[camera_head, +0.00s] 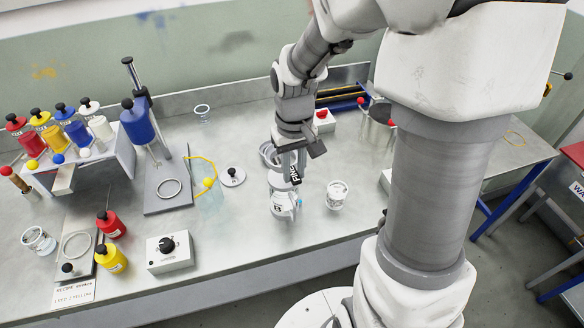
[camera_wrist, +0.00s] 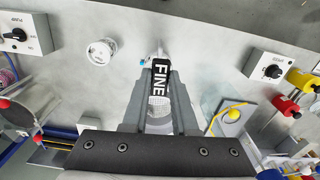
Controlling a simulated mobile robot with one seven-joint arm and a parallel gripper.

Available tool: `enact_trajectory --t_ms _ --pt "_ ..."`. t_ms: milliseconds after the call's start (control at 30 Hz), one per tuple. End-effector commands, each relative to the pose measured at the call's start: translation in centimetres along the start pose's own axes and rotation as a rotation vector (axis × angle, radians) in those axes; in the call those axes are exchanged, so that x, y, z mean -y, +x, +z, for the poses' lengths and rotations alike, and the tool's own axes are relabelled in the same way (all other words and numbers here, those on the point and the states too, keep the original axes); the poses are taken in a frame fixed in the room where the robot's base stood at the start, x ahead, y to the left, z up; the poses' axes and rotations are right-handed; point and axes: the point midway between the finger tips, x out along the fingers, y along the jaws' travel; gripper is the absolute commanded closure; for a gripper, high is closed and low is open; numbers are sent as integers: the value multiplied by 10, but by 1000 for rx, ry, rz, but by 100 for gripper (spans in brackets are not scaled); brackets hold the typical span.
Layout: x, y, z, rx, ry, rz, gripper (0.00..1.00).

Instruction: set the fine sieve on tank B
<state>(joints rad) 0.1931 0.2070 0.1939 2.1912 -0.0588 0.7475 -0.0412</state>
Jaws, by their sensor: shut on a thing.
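My gripper (camera_head: 291,164) is shut on the fine sieve, whose black tag (camera_head: 295,175) hangs at the fingers. In the wrist view the black tag (camera_wrist: 161,80) reads "FINE" between the fingers of my gripper (camera_wrist: 160,82), and a pale mesh (camera_wrist: 158,106) shows behind it. In the head view a pale, labelled vessel (camera_head: 283,204) with a blue fitting stands just below my gripper. I cannot read its letter, so I cannot tell whether it is tank B. Whether the sieve touches it is hidden.
A white printed cup (camera_head: 336,195) stands right of the vessel. A round lid with a black knob (camera_head: 232,176) lies to the left, near a yellow loop (camera_head: 208,181). A dial box (camera_head: 169,251), bottles and a stand fill the left. The front bench centre is clear.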

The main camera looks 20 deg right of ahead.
Motion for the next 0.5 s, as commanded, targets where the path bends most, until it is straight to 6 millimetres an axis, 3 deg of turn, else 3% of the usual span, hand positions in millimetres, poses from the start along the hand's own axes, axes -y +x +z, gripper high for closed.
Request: enact_trajectory --t_ms 500 --pt "0 51 0 0 0 0 100"
